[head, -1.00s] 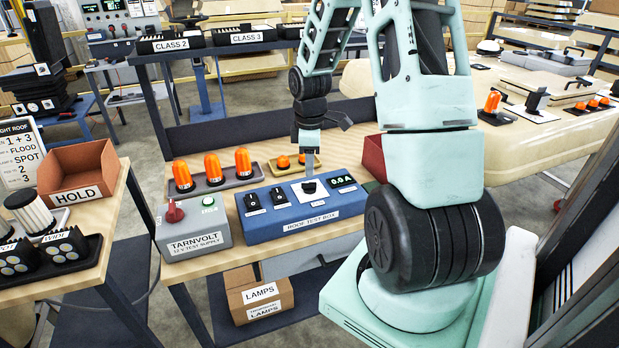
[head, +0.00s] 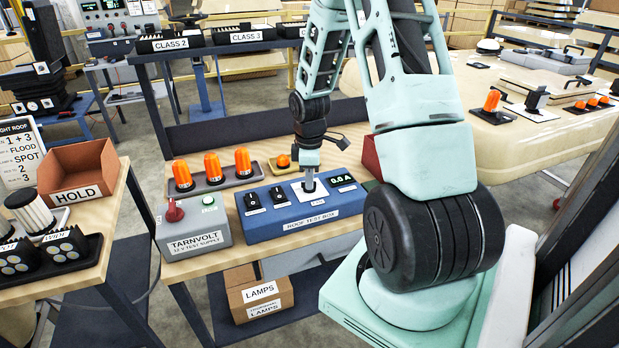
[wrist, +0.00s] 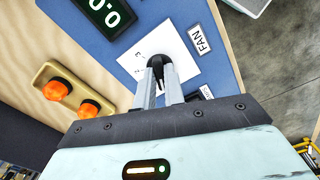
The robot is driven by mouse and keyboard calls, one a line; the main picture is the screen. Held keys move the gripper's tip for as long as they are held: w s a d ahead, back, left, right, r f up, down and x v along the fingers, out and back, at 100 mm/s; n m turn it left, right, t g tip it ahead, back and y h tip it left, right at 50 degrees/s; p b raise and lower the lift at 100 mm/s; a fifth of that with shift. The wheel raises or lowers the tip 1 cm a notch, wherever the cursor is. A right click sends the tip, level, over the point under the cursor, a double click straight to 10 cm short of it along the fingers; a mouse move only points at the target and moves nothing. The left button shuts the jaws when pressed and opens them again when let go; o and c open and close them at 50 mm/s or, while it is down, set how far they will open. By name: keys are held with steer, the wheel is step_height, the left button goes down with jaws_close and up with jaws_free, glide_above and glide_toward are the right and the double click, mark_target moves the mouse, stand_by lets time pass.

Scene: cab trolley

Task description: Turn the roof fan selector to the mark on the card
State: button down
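The roof fan selector (wrist: 155,62) is a black knob on a white dial plate (wrist: 176,84) with small marks, beside a FAN label, on the blue roof test box (head: 262,230). In the head view my gripper (head: 309,186) points down onto this plate and hides the knob. In the wrist view my gripper (wrist: 162,76) has its two fingers at the knob, with a narrow gap between them; whether they press on it I cannot tell. The card (head: 20,155) at the far left shows lines such as 1 + 3, FLOOD, SPOT, 2 and 3; its left edge is cut off.
The box display (head: 342,180) reads 0.0 A. Two black switches (head: 252,201) sit left of the dial. The grey TARNVOLT supply (head: 195,240) stands left of the box. Orange lamps (head: 213,167) stand behind it, and a red bin (head: 371,157) is behind my arm.

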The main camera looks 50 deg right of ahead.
steer(key=m, duration=0.6)
steer(key=shift+m, duration=0.3)
steer(key=m, duration=0.3)
steer(key=shift+m, duration=0.3)
steer(key=m, duration=0.3)
steer(key=shift+r+m+p, duration=0.1)
steer(key=shift+m+p, duration=0.2)
steer(key=shift+p, duration=0.05)
steer(key=m+p, duration=0.1)
steer(key=m, duration=0.5)
steer(key=m+p, duration=0.1)
steer(key=m, duration=0.6)
steer(key=shift+p, duration=0.35)
steer(key=c, duration=1.5)
jaws_free()
